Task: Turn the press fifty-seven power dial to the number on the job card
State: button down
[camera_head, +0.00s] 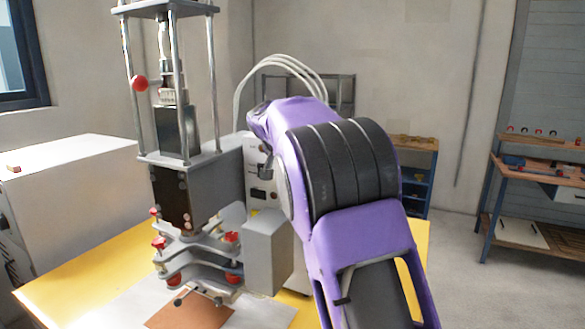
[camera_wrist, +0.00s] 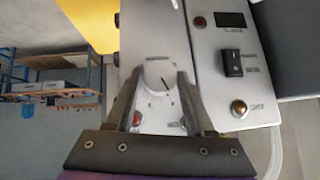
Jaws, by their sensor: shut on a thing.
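The power dial (camera_wrist: 159,76) is a round pale knob with a dark pointer line, on a light grey panel in the wrist view. My gripper (camera_wrist: 159,80) is shut on the dial, with one finger on each side of it. Scale marks show on the panel below the dial, too small to read. In the head view my purple arm hides the dial and my fingers. The press (camera_head: 180,190) stands on the yellow table at the left, with a grey control box (camera_head: 260,180) partly showing behind my arm. I cannot make out a job card or its number.
Beside the dial, the wrist view shows a neighbouring panel with a black rocker switch (camera_wrist: 232,63), a dark display (camera_wrist: 231,20) and a brass knob (camera_wrist: 239,108). A red button (camera_wrist: 137,118) is close to one finger. A grey box (camera_head: 268,255) stands on the yellow table (camera_head: 60,285).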

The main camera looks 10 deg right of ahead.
dwell(0.3)
jog(key=shift+c, duration=1.4)
grip_release()
jog(key=shift+w, duration=0.1)
jog(key=v, duration=1.7)
jog(key=shift+r+b, duration=0.3)
jog(key=shift+b, duration=0.1)
jog(key=shift+a, duration=0.1)
